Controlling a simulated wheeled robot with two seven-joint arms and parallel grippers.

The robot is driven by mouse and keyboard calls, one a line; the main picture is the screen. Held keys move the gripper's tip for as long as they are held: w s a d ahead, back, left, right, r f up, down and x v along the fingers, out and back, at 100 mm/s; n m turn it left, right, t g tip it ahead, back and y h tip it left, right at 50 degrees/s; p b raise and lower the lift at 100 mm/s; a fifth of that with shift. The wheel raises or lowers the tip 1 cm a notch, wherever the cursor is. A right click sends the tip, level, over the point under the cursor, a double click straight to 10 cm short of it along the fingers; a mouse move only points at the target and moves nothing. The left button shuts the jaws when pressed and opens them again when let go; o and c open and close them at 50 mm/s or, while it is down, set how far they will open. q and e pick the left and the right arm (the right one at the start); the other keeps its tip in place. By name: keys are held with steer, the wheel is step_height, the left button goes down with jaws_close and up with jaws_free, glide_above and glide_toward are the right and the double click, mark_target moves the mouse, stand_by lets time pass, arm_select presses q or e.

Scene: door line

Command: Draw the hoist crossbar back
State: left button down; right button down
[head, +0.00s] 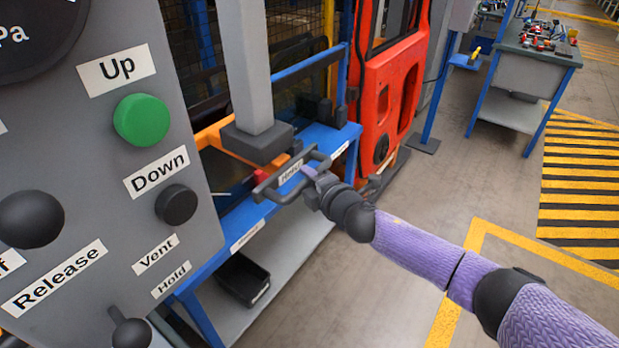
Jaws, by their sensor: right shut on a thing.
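The hoist crossbar (272,187) is a dark grey bar with a handle-like frame and a white label, at the foot of a grey vertical post (249,70). My right gripper (312,180) is shut on the crossbar near its right end, with the purple arm reaching in from the lower right. The fingertips are small and partly hidden against the bar. My left gripper is out of the picture.
A grey control panel (120,200) with a green Up button (142,120) and a black Down button (176,204) fills the left. Behind the bar are a blue frame (328,135) and a red door (385,95). A black bin (243,278) sits low. Floor at right is open.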

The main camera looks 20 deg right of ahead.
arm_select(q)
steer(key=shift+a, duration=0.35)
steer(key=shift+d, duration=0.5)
